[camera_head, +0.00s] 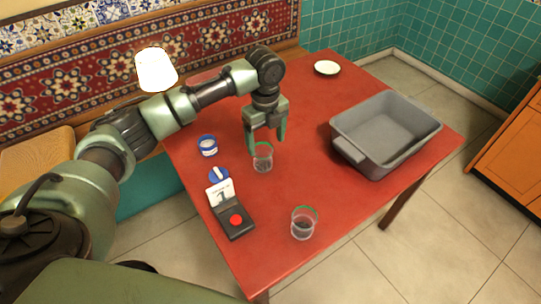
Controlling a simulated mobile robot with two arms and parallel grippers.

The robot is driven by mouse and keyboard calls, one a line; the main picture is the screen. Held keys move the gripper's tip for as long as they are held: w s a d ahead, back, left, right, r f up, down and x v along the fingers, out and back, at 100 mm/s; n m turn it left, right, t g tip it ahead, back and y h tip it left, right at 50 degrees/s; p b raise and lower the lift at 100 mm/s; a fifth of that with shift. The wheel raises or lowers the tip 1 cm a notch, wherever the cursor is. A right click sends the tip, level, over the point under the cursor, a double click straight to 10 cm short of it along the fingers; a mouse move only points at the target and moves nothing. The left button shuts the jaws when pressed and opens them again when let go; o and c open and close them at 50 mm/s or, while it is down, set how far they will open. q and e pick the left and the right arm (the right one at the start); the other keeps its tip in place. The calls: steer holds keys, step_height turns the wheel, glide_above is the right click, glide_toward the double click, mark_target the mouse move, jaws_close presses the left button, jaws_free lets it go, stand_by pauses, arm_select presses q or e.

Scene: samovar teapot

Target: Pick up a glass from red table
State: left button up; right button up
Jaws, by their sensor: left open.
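The red table (285,215) fills the middle of the head view. One clear glass with a green rim (263,163) stands upright near the table's middle. My left gripper (265,145) points down with its fingers open at this glass's rim; I cannot tell whether they touch it. A second clear glass with a green rim (303,225) stands upright near the table's front edge, clear of the gripper. My right gripper is not in view.
A grey basin (347,149) stands at the table's right. A white dish (327,68) lies at the far corner. Blue-and-white containers (207,147) and a black device with a red button (236,222) are on the left. Table between the glasses and basin is clear.

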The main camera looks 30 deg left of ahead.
mark_target(263, 158)
arm_select(q)
steer(key=f, duration=0.4)
steer(key=s+f, duration=0.1)
steer(key=f, duration=0.2)
steer(key=shift+a+p, duration=0.3)
steer(key=shift+a, duration=0.05)
steer(key=shift+r, duration=0.1)
steer(key=c, duration=1.5)
steer(key=shift+r, duration=0.1)
